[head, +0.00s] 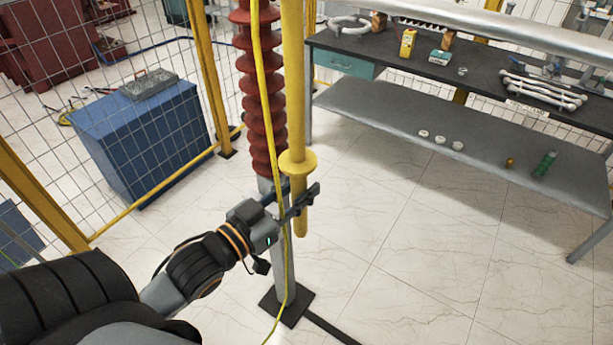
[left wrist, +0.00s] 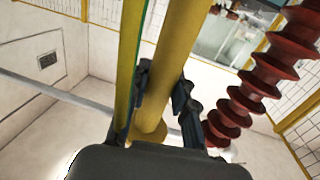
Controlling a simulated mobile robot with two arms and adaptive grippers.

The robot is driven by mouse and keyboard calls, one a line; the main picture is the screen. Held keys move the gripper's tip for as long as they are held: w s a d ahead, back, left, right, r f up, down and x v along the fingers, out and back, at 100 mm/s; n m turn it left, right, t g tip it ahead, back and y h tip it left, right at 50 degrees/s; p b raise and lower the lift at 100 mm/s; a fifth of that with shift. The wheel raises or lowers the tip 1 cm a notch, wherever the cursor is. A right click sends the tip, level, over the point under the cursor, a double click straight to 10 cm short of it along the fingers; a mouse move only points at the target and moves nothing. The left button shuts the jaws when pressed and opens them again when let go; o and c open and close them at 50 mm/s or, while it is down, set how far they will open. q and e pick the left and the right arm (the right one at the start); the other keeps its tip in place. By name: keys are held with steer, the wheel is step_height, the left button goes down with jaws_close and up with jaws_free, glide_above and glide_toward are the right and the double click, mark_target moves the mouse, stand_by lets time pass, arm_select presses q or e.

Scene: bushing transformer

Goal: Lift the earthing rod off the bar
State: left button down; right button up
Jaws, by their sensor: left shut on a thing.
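The earthing rod (head: 292,90) is a long yellow pole, upright, with a round collar (head: 298,163) near its lower end. My left gripper (head: 298,203) is shut on the rod just below the collar. The left wrist view shows the rod (left wrist: 175,65) rising between the two fingers (left wrist: 160,105). A thin yellow-green cable (head: 264,85) runs alongside the rod. The rod's upper end is out of the head view, so I cannot see its contact with a bar. My right gripper is not in view.
A dark red ribbed insulator (head: 262,115) on a grey post stands close behind the rod. A workbench (head: 385,60) with a lower shelf (head: 400,105) is at right, a silver pipe (head: 500,24) above it. Mesh fencing and a blue cabinet (head: 150,140) are at left. Tiled floor is clear at lower right.

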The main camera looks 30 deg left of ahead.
arm_select(q)
steer(key=shift+s+r+p, duration=0.2)
steer(key=shift+s+p, duration=0.5)
steer(key=shift+s, duration=0.35)
steer(key=shift+s+a+p, duration=0.1)
steer(key=shift+s+p, duration=0.45)
steer(key=shift+s, duration=0.75)
steer(key=shift+s+f+p, duration=0.1)
steer(key=shift+s+p, duration=0.3)
steer(key=shift+s, duration=1.1)
